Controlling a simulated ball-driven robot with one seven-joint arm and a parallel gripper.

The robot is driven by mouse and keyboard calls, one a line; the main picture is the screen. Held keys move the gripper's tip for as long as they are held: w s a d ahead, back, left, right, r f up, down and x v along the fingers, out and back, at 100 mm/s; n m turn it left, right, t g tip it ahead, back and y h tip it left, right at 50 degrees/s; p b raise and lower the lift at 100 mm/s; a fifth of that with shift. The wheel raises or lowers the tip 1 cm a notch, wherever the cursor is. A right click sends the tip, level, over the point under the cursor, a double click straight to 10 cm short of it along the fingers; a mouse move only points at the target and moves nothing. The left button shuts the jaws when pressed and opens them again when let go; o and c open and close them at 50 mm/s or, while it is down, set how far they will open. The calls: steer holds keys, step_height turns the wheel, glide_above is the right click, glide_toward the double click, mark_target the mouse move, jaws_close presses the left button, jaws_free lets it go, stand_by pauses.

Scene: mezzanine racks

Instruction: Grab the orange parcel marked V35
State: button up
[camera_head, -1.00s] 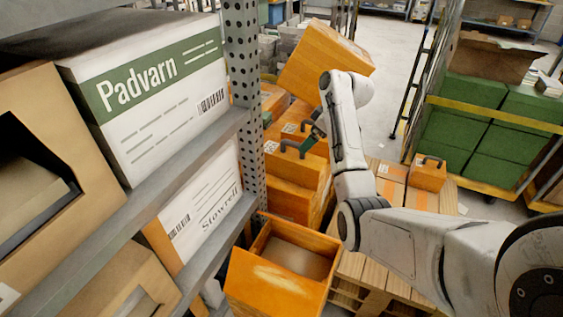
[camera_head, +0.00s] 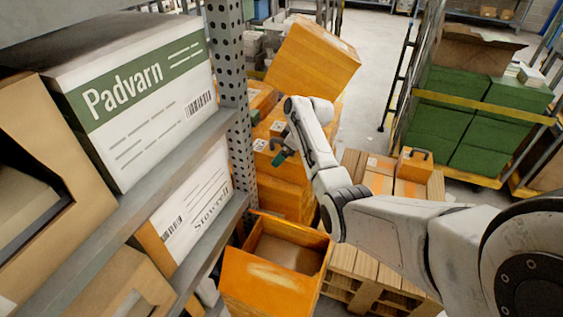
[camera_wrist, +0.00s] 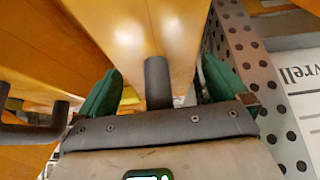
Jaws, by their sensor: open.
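Several orange parcels are stacked beyond the rack post. One orange parcel (camera_head: 281,194) has a dark handle on top and a white label too small to read. I cannot make out V35 on any of them. My gripper (camera_head: 279,158) hangs at this parcel's handle, partly hidden by my arm. In the wrist view my gripper (camera_wrist: 160,85) is open, its two green fingers spread. A dark handle post (camera_wrist: 158,82) stands between the fingers against an orange parcel (camera_wrist: 160,30). I cannot tell whether they touch it.
A perforated rack post (camera_head: 228,90) is close left of my gripper. A large tilted orange box (camera_head: 312,58) rises behind. An open orange box (camera_head: 262,285) sits below. A wooden pallet (camera_head: 365,262) with a handled parcel (camera_head: 414,167) lies right. Clear floor (camera_head: 372,80) shows beyond.

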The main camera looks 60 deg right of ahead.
steer(key=c, duration=1.8)
